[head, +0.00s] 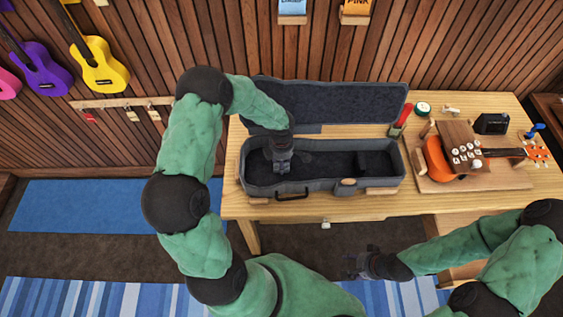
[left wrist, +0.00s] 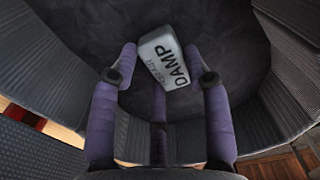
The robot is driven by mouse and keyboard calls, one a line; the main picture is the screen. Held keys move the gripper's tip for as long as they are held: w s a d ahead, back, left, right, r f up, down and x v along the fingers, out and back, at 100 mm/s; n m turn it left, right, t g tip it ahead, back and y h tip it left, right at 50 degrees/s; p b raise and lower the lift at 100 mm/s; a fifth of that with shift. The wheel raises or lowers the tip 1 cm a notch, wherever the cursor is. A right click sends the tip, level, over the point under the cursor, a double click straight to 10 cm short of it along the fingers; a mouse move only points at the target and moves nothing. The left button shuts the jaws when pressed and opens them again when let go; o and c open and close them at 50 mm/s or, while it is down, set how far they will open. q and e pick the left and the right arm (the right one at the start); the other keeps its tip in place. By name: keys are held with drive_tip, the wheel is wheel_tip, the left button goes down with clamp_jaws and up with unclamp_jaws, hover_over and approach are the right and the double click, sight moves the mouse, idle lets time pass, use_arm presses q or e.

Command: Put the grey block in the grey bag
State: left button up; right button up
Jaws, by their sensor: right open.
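The grey bag (head: 325,185) is an open, dark-lined instrument case on the wooden table, its lid (head: 330,100) tipped back. My left gripper (head: 280,168) reaches down inside its left part. In the left wrist view, the grey block (left wrist: 166,60), marked "DAMP", shows against the dark lining at the fingertips. The left gripper (left wrist: 160,62) has its fingers spread, with a gap on the block's left side. Whether the right finger touches the block cannot be told. The gripper hides the block in the head view. My right gripper (head: 362,264) is open and empty, in front of the table.
An orange ukulele (head: 440,160) lies on a wooden board right of the bag. A red-handled tool (head: 401,118), a green round tin (head: 422,109) and a black box (head: 491,124) are nearby. Colourful ukuleles (head: 98,66) hang on the wall at left.

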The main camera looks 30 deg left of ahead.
use_arm(q)
drive_tip(key=o, duration=0.3)
drive_tip(key=shift+r, duration=0.2)
drive_tip(key=shift+w+r+p, duration=0.1)
drive_tip(key=shift+r+p, duration=0.25)
wheel_tip(320, 180, up, 11)
drive_tip(key=shift+r+p, duration=0.15)
drive_tip(key=shift+p, duration=0.45)
